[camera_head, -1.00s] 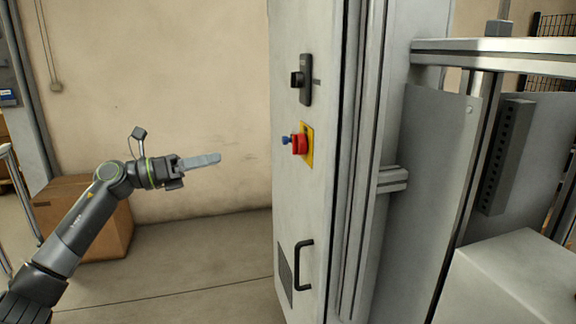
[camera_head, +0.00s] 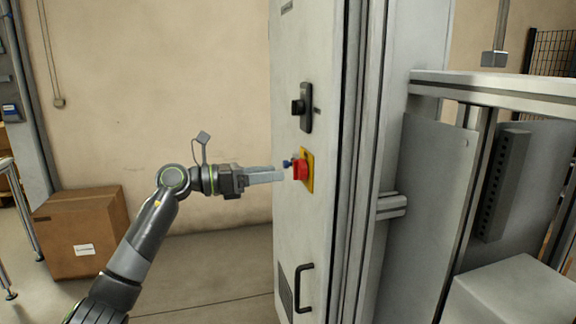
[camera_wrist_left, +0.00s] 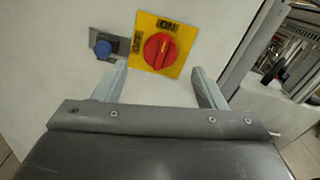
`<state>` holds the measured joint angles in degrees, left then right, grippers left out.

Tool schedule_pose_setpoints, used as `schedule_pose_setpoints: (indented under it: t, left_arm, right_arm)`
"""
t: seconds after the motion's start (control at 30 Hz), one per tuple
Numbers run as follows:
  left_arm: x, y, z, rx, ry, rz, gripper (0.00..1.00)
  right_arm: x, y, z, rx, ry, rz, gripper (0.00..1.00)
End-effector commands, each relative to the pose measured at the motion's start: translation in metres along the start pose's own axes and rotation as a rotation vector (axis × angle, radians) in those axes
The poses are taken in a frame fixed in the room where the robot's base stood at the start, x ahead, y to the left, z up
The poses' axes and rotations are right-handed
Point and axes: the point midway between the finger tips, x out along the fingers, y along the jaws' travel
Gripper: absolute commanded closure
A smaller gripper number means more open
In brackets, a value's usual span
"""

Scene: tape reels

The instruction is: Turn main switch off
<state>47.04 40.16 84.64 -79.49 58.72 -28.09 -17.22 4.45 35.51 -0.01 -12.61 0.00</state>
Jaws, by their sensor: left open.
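The main switch is a red rotary knob (camera_head: 300,170) on a yellow plate (camera_head: 310,171), mounted on the pale cabinet door. In the left wrist view the red knob (camera_wrist_left: 160,50) sits on its yellow plate (camera_wrist_left: 143,22) marked ON and OFF, its ridge pointing toward ON. My left gripper (camera_head: 282,174) is at the knob in the head view. In the left wrist view the open fingers (camera_wrist_left: 160,78) stand on either side below the knob, with nothing between them. Whether they touch it cannot be told. My right gripper is not in view.
A blue button (camera_wrist_left: 105,47) sits beside the yellow plate, close to one finger. A cardboard box (camera_head: 80,235) stands at the left by the wall.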

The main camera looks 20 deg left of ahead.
Motion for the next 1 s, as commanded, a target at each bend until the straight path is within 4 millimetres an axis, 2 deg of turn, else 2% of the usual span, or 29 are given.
schedule_pose_setpoints:
  t: [0.1, 0.3, 0.7, 1.0]
  left_arm:
    - [0.022, -0.001, 0.003, -0.003, -0.002, -0.004, 0.35]
    - [0.043, -0.001, 0.001, -0.001, -0.002, -0.002, 0.35]
    - [0.049, 0.000, 0.000, 0.000, 0.000, 0.000, 0.35]
    - [0.049, 0.000, 0.000, 0.000, 0.000, 0.000, 0.75]
  right_arm:
    - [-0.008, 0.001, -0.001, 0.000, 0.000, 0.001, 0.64]
    - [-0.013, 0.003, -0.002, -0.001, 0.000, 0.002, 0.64]
    - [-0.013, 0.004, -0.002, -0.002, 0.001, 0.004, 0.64]
    - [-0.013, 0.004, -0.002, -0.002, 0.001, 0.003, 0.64]
